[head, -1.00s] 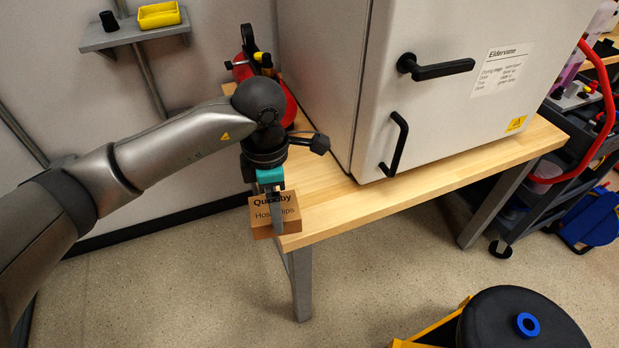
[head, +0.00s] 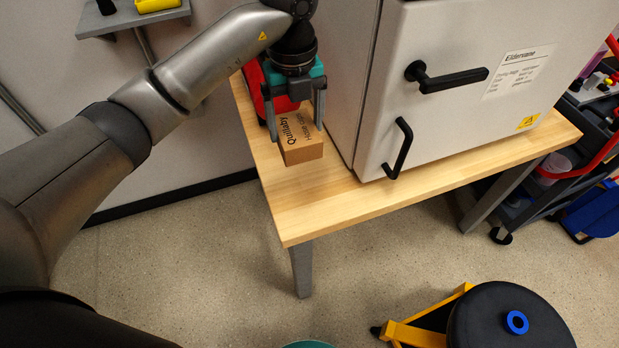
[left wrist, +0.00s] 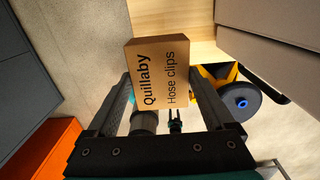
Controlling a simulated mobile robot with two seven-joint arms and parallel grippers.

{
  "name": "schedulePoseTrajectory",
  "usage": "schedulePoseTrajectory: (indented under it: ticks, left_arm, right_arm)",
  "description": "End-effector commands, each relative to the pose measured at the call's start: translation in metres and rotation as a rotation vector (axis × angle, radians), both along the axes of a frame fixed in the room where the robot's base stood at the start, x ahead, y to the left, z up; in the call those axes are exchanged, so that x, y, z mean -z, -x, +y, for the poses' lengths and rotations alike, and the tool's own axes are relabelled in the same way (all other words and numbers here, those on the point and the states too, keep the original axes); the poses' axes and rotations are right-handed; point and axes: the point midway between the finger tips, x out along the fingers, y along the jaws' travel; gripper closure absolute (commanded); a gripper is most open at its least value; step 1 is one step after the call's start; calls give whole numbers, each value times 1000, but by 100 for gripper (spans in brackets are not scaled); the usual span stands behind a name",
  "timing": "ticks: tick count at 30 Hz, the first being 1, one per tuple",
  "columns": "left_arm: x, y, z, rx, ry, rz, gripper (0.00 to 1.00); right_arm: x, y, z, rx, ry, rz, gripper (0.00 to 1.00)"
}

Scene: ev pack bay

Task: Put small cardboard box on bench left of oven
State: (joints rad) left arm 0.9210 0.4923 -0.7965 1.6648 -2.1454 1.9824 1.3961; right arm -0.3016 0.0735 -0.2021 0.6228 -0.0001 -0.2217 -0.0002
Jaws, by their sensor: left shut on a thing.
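The small cardboard box (head: 301,150), labelled "Quillaby Hose clips", is between the fingers of my left gripper (head: 296,112). The gripper is shut on it. In the head view the box is over the bench (head: 300,205), left of the oven (head: 455,85); I cannot tell whether it touches the top. In the left wrist view the box (left wrist: 159,72) sits between both fingers, with its label facing the camera.
A red object (head: 256,95) stands on the bench behind the gripper, partly hidden. The bench's front left is clear. A black round stool (head: 500,335) with a blue ring stands on the floor. A grey shelf (head: 125,20) is on the wall.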

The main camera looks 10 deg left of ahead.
Motion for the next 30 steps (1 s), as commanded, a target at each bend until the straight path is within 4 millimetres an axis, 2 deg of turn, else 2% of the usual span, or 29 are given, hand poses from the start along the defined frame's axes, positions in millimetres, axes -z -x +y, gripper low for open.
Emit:
schedulePoseTrajectory:
  ticks: [2, 5, 15, 18, 21, 26, 30]
  left_arm:
    - [6, 0, 0, -19, 0, 2, 77]
    - [27, 1, 0, -25, -1, 6, 77]
    - [119, 1, 0, -22, 0, 6, 77]
    - [139, 1, 0, -22, 0, 4, 77]
    - [151, 0, 0, -21, -1, 3, 77]
    - [160, 0, 0, -21, 1, 1, 77]
    - [179, 1, 0, -21, 0, 4, 77]
  right_arm:
    - [1, 1, 1, 0, -1, 1, 50]
    - [4, 1, 0, 0, -1, 2, 50]
    - [19, 2, -3, -1, 4, 2, 50]
    - [22, 2, -5, -1, 6, 3, 50]
    - [24, 1, -6, 0, 8, 2, 50]
    - [26, 1, -6, 1, 7, 1, 50]
    - [30, 1, -6, 1, 8, 1, 50]
